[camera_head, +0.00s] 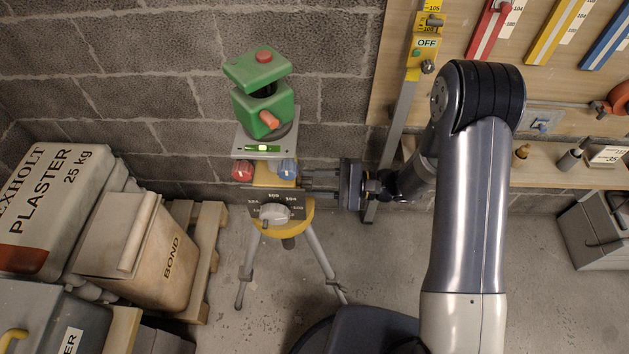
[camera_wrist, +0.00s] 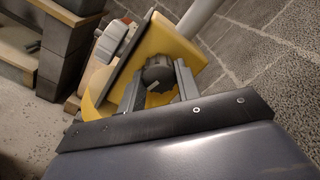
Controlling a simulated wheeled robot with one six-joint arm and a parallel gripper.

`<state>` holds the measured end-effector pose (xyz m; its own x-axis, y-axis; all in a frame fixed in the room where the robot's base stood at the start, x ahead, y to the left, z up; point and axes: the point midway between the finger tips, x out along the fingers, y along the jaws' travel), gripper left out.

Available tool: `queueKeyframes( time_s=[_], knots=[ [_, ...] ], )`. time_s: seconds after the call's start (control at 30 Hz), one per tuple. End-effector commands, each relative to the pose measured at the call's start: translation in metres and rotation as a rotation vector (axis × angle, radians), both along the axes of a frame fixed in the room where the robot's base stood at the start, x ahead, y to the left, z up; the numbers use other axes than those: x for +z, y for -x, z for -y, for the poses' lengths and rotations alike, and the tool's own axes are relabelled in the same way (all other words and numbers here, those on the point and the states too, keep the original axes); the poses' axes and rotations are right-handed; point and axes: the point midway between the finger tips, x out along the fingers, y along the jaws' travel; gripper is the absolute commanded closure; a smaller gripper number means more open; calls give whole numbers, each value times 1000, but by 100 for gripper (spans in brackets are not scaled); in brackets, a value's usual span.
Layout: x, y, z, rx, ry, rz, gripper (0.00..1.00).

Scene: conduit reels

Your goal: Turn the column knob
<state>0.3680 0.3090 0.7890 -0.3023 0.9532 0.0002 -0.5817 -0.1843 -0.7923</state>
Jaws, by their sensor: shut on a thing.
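The column knob (camera_wrist: 158,73) is a dark grey, ridged knob on the side of the yellow tripod column (camera_wrist: 175,40) in the wrist view. My gripper (camera_wrist: 160,84) has one finger on each side of it and is shut on it. In the head view my gripper (camera_head: 304,181) reaches in from the right at the column's right side, just below a blue knob (camera_head: 284,168). The column knob is hidden behind the fingers there. A pale grey knob (camera_head: 274,214) sits on the column's dark front scale plate.
A green instrument (camera_head: 263,104) stands on top of the tripod above a plate with a bubble level (camera_head: 263,148). A red knob (camera_head: 242,169) is on the left. A tool board and shelf are at right.

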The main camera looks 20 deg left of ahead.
Motion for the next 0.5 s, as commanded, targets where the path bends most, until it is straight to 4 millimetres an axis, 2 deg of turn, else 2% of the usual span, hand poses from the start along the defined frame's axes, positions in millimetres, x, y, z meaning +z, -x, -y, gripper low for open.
queueKeyframes(
  time_s=[0.1,0.27,0.5],
  knots=[
    [0,0,0,1,1,0,91],
    [-1,0,0,1,10,-28,91],
    [-1,1,0,1,57,-178,91]
  ],
)
